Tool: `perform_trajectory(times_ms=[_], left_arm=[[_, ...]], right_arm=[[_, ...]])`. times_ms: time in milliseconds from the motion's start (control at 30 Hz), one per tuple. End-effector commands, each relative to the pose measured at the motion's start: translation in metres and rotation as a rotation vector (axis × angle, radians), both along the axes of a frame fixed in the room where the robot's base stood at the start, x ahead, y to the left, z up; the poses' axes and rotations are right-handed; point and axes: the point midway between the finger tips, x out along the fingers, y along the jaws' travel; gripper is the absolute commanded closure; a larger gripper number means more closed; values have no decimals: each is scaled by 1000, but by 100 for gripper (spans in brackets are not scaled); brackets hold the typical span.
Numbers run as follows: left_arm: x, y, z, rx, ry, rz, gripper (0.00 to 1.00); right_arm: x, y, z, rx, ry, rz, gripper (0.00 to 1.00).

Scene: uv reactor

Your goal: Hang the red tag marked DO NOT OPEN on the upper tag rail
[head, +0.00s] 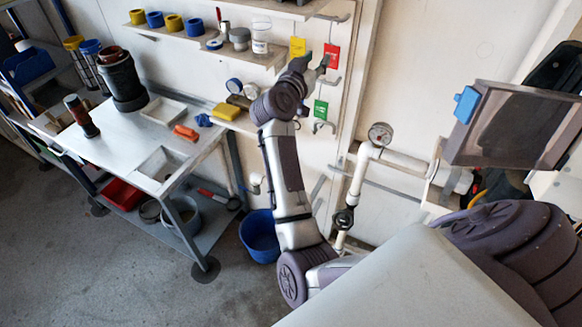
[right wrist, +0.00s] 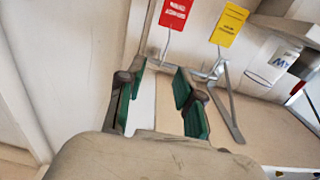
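The red tag (head: 331,56) shows on the wall in the head view, just below the upper tag rail (head: 330,17). In the right wrist view the red tag (right wrist: 176,13) has a thin loop running to the rail (right wrist: 190,70) and appears to hang from it. Its lettering is too small to read. My right gripper (head: 313,63) is beside the red tag's lower left. In the right wrist view my right gripper (right wrist: 158,92) is open, with nothing between its green pads, apart from the tag. My left gripper is out of view.
A yellow tag (head: 297,47) hangs left of the red one, and a green tag (head: 321,110) is lower. A pipe with a gauge (head: 380,134) stands at right. A workbench (head: 125,135) stands at left.

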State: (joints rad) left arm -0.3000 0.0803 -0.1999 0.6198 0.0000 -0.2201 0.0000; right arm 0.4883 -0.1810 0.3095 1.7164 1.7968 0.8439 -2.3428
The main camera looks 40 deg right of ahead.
Motion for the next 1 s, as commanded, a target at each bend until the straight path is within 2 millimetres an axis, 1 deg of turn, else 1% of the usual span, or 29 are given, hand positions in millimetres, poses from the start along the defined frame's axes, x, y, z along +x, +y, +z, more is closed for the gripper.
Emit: perform_trajectory(times_ms=[33, 200, 467, 1000], left_arm=[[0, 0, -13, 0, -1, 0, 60], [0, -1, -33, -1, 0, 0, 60], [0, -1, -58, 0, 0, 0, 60], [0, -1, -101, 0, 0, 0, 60]], right_arm=[[-6, 2, -15, -2, 0, 15, 65], [-22, 14, -42, -3, 1, 87, 65], [-42, 41, -80, -6, 4, 212, 65], [-82, 107, -155, -8, 4, 486, 65]])
